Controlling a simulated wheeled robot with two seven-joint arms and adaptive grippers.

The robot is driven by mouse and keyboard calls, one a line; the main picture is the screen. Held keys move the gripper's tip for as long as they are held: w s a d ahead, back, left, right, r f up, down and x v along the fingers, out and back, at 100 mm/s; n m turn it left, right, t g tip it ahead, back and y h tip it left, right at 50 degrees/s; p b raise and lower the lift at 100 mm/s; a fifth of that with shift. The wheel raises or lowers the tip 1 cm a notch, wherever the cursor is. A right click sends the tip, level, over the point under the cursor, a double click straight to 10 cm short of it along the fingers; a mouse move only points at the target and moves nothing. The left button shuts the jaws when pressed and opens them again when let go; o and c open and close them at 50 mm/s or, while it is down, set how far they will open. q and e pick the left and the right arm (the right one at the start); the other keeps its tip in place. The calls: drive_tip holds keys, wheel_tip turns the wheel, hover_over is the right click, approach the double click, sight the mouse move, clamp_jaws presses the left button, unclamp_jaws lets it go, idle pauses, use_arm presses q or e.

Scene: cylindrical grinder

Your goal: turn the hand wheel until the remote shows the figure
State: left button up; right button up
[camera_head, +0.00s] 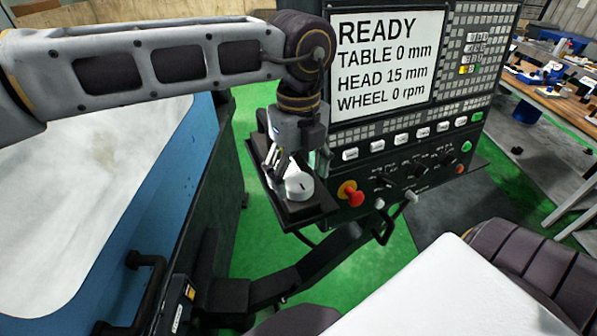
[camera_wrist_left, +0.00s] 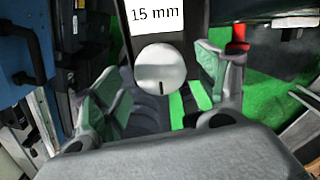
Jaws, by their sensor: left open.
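The hand wheel (camera_head: 299,187) is a small pale round disc on a black remote (camera_head: 312,215) beside the console. In the left wrist view the hand wheel (camera_wrist_left: 160,70) has a short dark mark at its lower edge. A white label or display reading "15 mm" (camera_wrist_left: 156,15) sits just above it, cut off by the top edge. My left gripper (camera_head: 286,166) points down over the wheel. In the left wrist view its fingers (camera_wrist_left: 162,92) are spread to either side of the wheel, apart from it. Contact cannot be made out from the head view. My right gripper is not in view.
The console screen (camera_head: 387,60) reads READY, TABLE 0 mm, HEAD 15 mm, WHEEL 0 rpm. A red knob (camera_head: 355,198) and several switches sit close to the right of the wheel. A blue machine body (camera_head: 190,170) stands at left. Green floor (camera_head: 255,240) lies below.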

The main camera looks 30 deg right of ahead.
use_arm(q)
drive_tip(key=shift+f, duration=0.5)
drive_tip(key=shift+c, duration=0.5)
drive_tip(key=c, duration=0.9)
drive_tip(key=shift+c, duration=0.2)
